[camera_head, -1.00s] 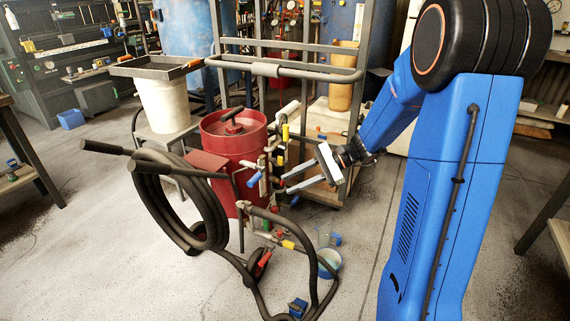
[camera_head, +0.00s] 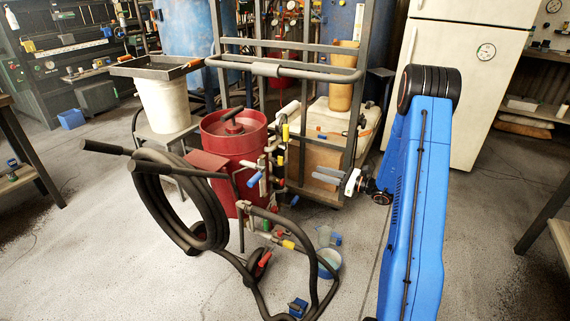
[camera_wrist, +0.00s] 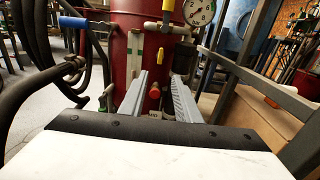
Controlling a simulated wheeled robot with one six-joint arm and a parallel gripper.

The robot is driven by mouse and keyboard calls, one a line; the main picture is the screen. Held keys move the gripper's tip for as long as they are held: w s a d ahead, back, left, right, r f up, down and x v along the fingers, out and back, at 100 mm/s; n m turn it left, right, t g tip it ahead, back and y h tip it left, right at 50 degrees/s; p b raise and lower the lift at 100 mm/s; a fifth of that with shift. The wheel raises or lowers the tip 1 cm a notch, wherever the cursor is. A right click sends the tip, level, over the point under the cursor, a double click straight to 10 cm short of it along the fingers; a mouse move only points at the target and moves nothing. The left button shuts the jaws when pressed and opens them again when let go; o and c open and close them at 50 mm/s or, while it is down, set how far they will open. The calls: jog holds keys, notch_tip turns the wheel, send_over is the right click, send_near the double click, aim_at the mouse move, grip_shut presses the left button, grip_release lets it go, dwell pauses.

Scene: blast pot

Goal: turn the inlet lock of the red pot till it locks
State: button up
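The red pot (camera_head: 226,170) stands upright on the floor, with a T-shaped handle (camera_head: 232,122) on its lid. Its right side carries a cluster of pipes and valves with a blue handle (camera_head: 253,180) and yellow parts. The wrist view shows the pot (camera_wrist: 128,30), a blue handle (camera_wrist: 73,22), a yellow piece (camera_wrist: 161,52) and a red knob (camera_wrist: 154,93). I cannot tell which fitting is the inlet lock. My gripper (camera_head: 316,172) is right of the valves, apart from them. Its fingers (camera_wrist: 160,76) are spread and empty, pointing towards the pot.
A grey metal frame cart (camera_head: 352,140) holding a wooden box stands behind my gripper. Black hoses (camera_head: 185,215) coil before the pot. A blue-rimmed bowl (camera_head: 329,264) and a small blue item (camera_head: 298,307) lie on the floor. A pressure gauge (camera_wrist: 198,12) is above the fingers.

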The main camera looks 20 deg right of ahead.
aim_at(279, 160)
jog(key=x, duration=1.7)
jog(key=shift+w+a+f, duration=0.1)
jog(key=shift+c, duration=0.6)
grip_shut()
